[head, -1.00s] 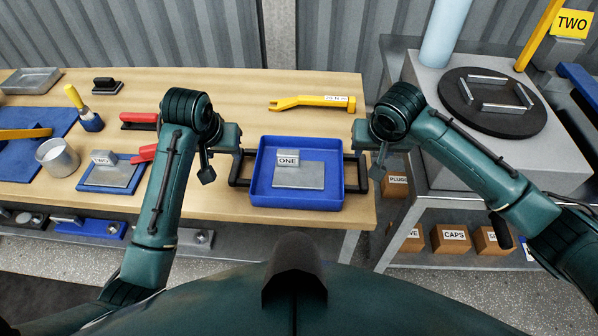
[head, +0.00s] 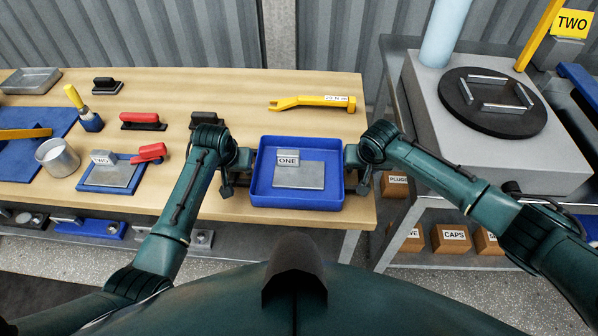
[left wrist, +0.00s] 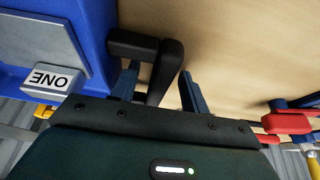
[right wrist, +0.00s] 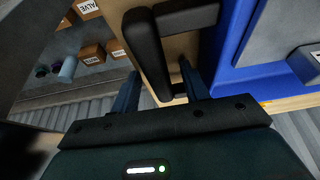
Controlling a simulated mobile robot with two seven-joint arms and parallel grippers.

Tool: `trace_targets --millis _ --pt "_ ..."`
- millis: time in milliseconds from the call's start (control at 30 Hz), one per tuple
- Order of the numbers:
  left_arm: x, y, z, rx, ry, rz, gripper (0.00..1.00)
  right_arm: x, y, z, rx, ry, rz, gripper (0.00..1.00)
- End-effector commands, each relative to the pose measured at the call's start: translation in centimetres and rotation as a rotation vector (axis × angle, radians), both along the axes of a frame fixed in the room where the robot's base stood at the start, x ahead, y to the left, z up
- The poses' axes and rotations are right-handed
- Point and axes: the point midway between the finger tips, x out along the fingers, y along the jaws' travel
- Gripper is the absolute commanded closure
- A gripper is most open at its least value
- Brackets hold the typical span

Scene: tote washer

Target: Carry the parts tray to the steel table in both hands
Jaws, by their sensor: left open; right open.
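The blue parts tray (head: 298,202) sits on the wooden bench near its right end, with a flat grey plate (head: 298,175) and a block marked ONE (head: 288,157) in it. It has a black handle on each side. My left gripper (head: 240,160) is at the left handle; the left wrist view shows its open fingers either side of the handle (left wrist: 167,68). My right gripper (head: 353,158) is at the right handle; the right wrist view shows its open fingers either side of that handle (right wrist: 148,50). In the head view my grippers mostly hide both handles.
A grey metal table (head: 393,75) stands to the right, bearing a large block with a black round plate (head: 492,102). Boxes (head: 450,238) sit on its lower shelf. A yellow wrench (head: 312,103) lies behind the tray. A smaller blue tray (head: 88,181) lies to the left.

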Motion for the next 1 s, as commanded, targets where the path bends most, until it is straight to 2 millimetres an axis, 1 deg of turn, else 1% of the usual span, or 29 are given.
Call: trace_targets --millis 167,200,733,1000 --pt "0.00 -0.01 0.01 0.000 0.000 0.000 0.55 0.00 0.03 0.02 0.000 0.000 0.000 0.55" --pt "0.00 -0.01 0.01 0.000 0.000 0.000 0.56 -0.01 0.03 0.02 0.000 0.000 0.000 0.56" --pt "-0.03 0.01 0.00 0.000 0.001 0.000 1.00 -0.02 0.01 0.02 0.000 0.000 0.000 1.00" --pt "-0.04 0.01 -0.01 0.000 0.001 0.000 1.00 -0.03 0.01 0.01 0.000 0.001 0.000 1.00"
